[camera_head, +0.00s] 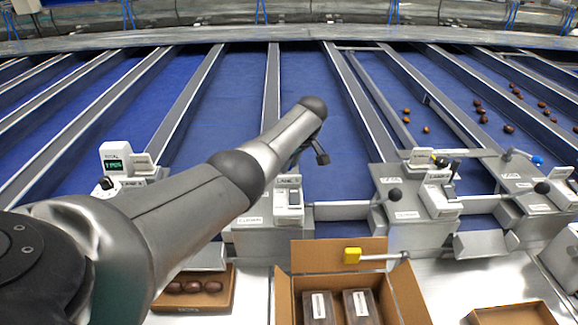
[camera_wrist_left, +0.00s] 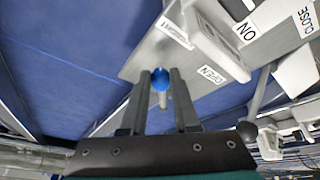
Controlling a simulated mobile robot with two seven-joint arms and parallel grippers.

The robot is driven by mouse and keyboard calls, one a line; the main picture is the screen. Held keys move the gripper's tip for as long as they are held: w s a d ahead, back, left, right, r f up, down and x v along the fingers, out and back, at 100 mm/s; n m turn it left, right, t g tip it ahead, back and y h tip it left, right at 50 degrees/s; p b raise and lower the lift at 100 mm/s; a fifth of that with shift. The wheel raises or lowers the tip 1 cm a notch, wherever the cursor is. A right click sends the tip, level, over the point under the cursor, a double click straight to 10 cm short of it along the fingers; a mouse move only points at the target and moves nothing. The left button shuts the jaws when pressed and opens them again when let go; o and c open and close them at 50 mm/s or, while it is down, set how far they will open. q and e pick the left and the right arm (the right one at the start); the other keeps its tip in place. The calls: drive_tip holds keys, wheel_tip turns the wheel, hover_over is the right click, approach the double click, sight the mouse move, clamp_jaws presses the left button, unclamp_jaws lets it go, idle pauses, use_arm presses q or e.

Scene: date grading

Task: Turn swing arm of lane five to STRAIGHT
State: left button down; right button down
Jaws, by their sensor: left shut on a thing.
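In the head view my left gripper (camera_head: 308,152) shows as a dark shape at the unit's top, and the knob is hidden there. The housing in the wrist view has an OPEN label (camera_wrist_left: 212,74). My right gripper is not in view.
A black knob (camera_head: 394,194) stands right of the lane five unit; another unit (camera_head: 410,205) with a blue knob (camera_head: 537,160) farther right. A cardboard box (camera_head: 283,295) with packs and a yellow-knobbed rod (camera_head: 352,255) are in front. Dates lie on the right-hand belts.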

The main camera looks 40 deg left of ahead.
use_arm(q)
drive_tip(key=c, duration=0.7)
unclamp_jaws()
drive_tip(key=shift+w, duration=0.1)
drive_tip(key=shift+o, duration=0.2)
drive_tip(key=shift+d+r+p, duration=0.15)
drive_tip(key=shift+r+p, duration=0.15)
drive_tip(key=shift+r, duration=0.25)
drive_tip(key=v, duration=1.4)
drive_tip(key=shift+s+p, duration=0.25)
drive_tip(key=shift+p, duration=0.05)
drive_tip(key=shift+d, duration=0.1)
